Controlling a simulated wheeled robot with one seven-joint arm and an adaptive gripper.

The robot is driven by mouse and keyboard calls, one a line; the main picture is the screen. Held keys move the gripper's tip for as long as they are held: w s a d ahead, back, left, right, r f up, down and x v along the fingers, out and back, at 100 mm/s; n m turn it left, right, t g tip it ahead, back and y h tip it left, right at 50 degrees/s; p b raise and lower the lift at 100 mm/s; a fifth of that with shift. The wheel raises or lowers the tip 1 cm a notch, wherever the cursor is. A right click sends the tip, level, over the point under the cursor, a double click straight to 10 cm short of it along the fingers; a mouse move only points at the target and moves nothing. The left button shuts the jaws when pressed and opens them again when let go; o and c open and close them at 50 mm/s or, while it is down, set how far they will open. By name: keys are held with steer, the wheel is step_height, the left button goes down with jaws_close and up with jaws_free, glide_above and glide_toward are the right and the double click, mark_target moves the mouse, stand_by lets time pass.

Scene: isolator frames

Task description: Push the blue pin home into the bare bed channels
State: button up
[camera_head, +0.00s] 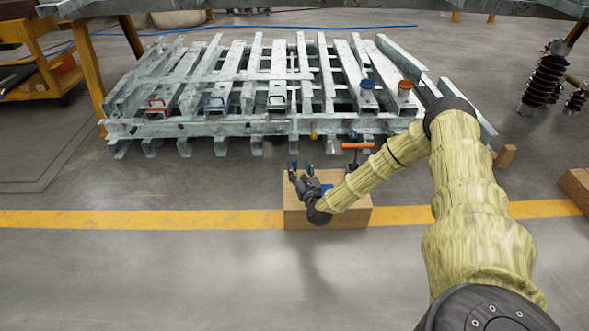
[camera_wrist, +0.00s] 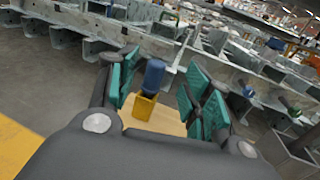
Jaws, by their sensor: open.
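A blue pin (camera_wrist: 153,75) stands upright in a yellow holder (camera_wrist: 144,106) on a wooden block (camera_head: 350,217). My gripper (camera_head: 301,168) is over the left part of this block in the head view. In the wrist view its teal finger pads (camera_wrist: 158,85) are apart, with the blue pin showing between them. I cannot tell whether either pad touches the pin. The grey metal bed (camera_head: 215,128) of long channels lies beyond the block. The pin's lower end is hidden in the holder.
Red (camera_head: 157,102), blue (camera_head: 214,103) and green (camera_head: 277,101) handles sit on the bed. A blue cap (camera_head: 367,84) and an orange cap (camera_head: 405,86) stand at its right. An orange-handled tool (camera_head: 358,145) is near its front edge.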

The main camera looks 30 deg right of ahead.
mark_target(295, 163)
steer(key=shift+f+b+x, duration=0.15)
steer(key=shift+b+x, duration=0.65)
steer(key=shift+x, duration=0.5)
steer(key=shift+f+b+x, duration=0.15)
steer(key=shift+b+x, duration=0.65)
steer(key=shift+x, duration=0.45)
steer(key=shift+w+r, duration=0.15)
steer(key=shift+w, duration=0.15)
jaws_close()
